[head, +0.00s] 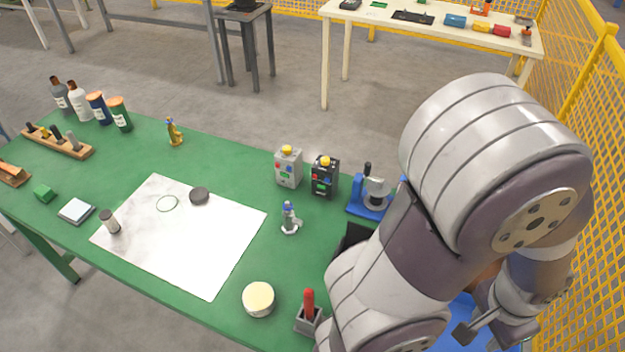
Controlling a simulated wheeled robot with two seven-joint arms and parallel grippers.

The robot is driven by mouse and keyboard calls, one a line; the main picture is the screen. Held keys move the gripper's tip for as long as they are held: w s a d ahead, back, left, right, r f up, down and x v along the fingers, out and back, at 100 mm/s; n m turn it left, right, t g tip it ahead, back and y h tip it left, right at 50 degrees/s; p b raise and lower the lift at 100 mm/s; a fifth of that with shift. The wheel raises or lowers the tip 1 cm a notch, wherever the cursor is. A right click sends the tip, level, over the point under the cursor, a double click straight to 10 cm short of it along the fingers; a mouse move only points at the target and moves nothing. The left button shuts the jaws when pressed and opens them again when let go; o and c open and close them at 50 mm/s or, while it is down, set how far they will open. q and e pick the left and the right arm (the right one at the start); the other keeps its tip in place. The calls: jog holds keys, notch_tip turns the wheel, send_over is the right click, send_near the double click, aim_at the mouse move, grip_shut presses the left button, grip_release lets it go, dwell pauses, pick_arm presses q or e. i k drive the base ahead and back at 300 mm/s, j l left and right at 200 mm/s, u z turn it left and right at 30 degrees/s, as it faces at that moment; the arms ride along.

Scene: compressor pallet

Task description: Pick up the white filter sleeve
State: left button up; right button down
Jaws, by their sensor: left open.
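No object shows clearly as a white filter sleeve. A low round cream-white piece (258,299) sits at the green table's front edge. I cannot tell whether either is the sleeve, and my arm hides part of the table's right end. My left gripper (490,333) is at the bottom right, beyond the arm, its fingers apart over something blue. It is far right of both pale pieces and nothing shows between its fingers. My right gripper is not in view.
On the green table (150,270) stand several bottles (97,107), a grey box (288,167), a black box (324,177), a blue device (370,200) and a red-handled tool (309,304). A yellow mesh fence (585,130) borders the right. The white sheet is mostly clear.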

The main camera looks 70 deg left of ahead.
aim_at(107, 216)
jog(key=k+l+u, duration=0.1)
jog(key=u, duration=3.75)
jog(key=i+j+u, duration=0.15)
jog(key=i+j, duration=0.2)
jog(key=i+j+z, duration=0.3)
jog(key=j, duration=0.15)
jog(key=i+j+z, duration=0.1)
jog(key=j+z, duration=0.15)
jog(key=j, duration=0.2)
jog(key=i+j+z, duration=0.15)
jog(key=j+z, duration=0.15)
jog(key=j, duration=0.2)
jog(key=i+j+z, duration=0.1)
jog(key=j+z, duration=0.15)
jog(key=j, duration=0.3)
jog(key=j+z, duration=0.3)
jog(key=j, duration=0.25)
jog(key=i+z, duration=0.25)
jog(key=z, duration=0.15)
jog(key=i+z, duration=0.25)
jog(key=z, duration=0.2)
